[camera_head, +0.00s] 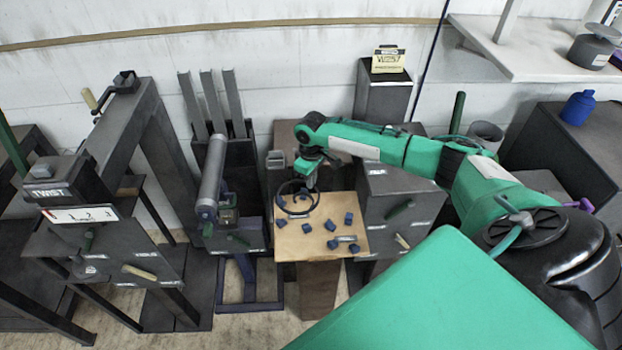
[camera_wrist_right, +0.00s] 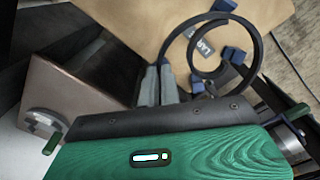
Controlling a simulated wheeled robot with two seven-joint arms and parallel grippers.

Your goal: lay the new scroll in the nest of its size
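The scroll (camera_head: 317,197) is a black open spiral over the left back part of a tan board (camera_head: 316,252). It also shows in the right wrist view (camera_wrist_right: 259,48), with a small inner loop. My right gripper (camera_head: 307,178) points down at its back edge. In the right wrist view my grey fingers (camera_wrist_right: 158,86) are close together, with the scroll's left band running between them. Several dark blue blocks (camera_head: 306,228) stand on the board as nest posts. A label reading "LAR" (camera_wrist_right: 203,48) lies inside the ring. Whether the scroll touches the board is unclear. My left gripper is out of view.
A dark cabinet (camera_head: 392,188) with a green handle stands right of the board. A grey roller on a stand (camera_head: 211,180) is at its left. A frame marked TWIST (camera_head: 68,192) stands farther left.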

